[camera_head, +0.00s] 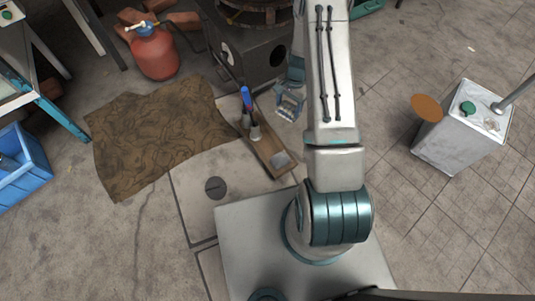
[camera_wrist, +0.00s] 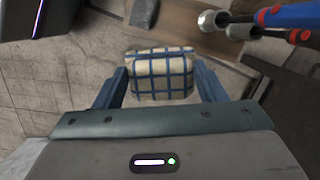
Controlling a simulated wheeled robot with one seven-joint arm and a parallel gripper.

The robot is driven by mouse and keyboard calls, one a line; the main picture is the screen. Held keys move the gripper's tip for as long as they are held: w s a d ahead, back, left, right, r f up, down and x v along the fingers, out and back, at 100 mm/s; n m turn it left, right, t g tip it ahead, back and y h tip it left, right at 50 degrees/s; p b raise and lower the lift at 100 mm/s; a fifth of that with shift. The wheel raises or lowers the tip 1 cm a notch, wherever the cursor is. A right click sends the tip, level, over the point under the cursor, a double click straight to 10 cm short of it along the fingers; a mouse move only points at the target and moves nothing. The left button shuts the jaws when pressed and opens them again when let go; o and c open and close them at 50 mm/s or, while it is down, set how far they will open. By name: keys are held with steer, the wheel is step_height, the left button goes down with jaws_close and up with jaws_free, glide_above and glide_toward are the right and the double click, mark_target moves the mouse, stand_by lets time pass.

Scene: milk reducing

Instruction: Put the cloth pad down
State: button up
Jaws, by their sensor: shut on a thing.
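The cloth pad (camera_wrist: 160,74) is beige with a blue grid, and sits between the two blue fingers of my gripper (camera_wrist: 160,88) in the wrist view. My gripper is shut on it from both sides. In the head view my gripper (camera_head: 289,106) hangs just right of a narrow wooden board (camera_head: 266,150), beside the dark stove. The pad is too small there to make out clearly.
Tools with blue and red handles (camera_head: 247,100) stand on the board, with a grey patch (camera_head: 281,159) at its near end. The stove (camera_head: 250,52), red gas bottle (camera_head: 155,52), brown tarp (camera_head: 150,140) and white cabinet (camera_head: 462,138) surround bare tiled floor.

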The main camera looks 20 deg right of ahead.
steer(key=s+d+f+m+b, duration=0.3)
steer(key=f+m, duration=0.1)
steer(key=f, duration=0.7)
steer(key=shift+t, duration=0.5)
steer(key=a+f+b, duration=0.1)
steer(key=a+f, duration=0.1)
steer(key=a, duration=0.1)
steer(key=w+a+f+b, duration=0.1)
steer(key=a+f+b, duration=0.1)
steer(key=a, duration=0.2)
steer(key=a+f+b, duration=0.1)
steer(key=a+f, duration=0.2)
steer(key=a, duration=0.1)
steer(key=shift+w+a+f, duration=0.1)
steer(key=shift+w, duration=0.25)
steer(key=shift+f+b, duration=1.3)
steer(key=shift+f, duration=0.6)
steer(key=shift+f, duration=0.15)
steer(key=o, duration=1)
